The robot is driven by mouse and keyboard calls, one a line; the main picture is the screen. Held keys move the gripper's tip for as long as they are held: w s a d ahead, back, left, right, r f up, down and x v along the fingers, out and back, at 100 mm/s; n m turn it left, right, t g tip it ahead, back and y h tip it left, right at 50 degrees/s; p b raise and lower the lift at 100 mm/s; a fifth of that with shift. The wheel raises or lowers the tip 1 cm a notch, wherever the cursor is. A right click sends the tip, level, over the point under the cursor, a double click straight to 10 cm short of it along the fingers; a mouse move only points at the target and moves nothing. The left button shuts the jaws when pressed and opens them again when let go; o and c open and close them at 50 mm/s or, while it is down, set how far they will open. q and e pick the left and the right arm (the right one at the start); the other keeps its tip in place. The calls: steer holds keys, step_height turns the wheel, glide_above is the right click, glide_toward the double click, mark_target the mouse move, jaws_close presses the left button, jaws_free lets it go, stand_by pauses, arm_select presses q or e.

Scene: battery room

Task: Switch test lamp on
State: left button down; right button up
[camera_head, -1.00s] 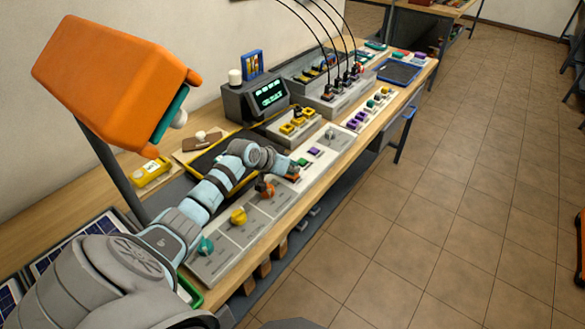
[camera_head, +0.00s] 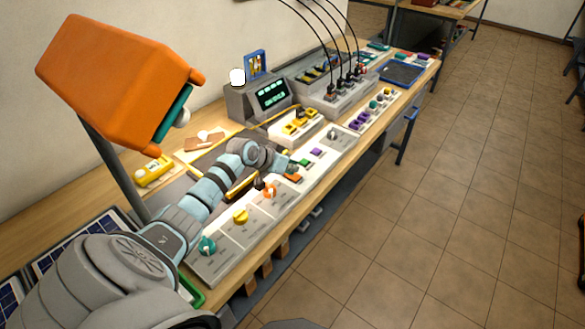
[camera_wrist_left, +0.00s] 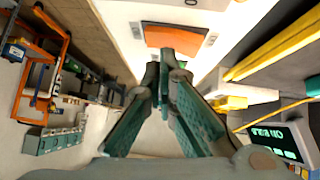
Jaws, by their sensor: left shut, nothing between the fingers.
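The orange lamp head (camera_head: 118,82) stands on a dark post at the left, with a pale bulb (camera_head: 183,117) in a teal socket. An orange rocker switch (camera_head: 293,177) sits on the pale control panel along the bench's front edge. It shows large in the left wrist view (camera_wrist_left: 175,37), just beyond the fingertips. My left gripper (camera_head: 284,164) is shut and empty, its tips close to the rocker; whether they touch it I cannot tell. My right gripper is not in view.
The panel also carries teal (camera_head: 207,245), yellow (camera_head: 240,215) and orange (camera_head: 270,191) knobs. A grey instrument with a green display (camera_head: 271,94) stands behind. A blue tray (camera_head: 400,73) is farther along. The floor to the right is clear.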

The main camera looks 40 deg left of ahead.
mark_target(292, 178)
arm_select(q)
steer(key=shift+r, duration=0.1)
steer(key=r+p, duration=0.5)
steer(key=shift+s+d+r, duration=0.1)
steer(key=shift+s+d, duration=0.15)
steer(key=d+p+v, duration=0.1)
steer(key=d+v, duration=0.1)
steer(key=v, duration=0.6)
steer(key=shift+s, duration=0.45)
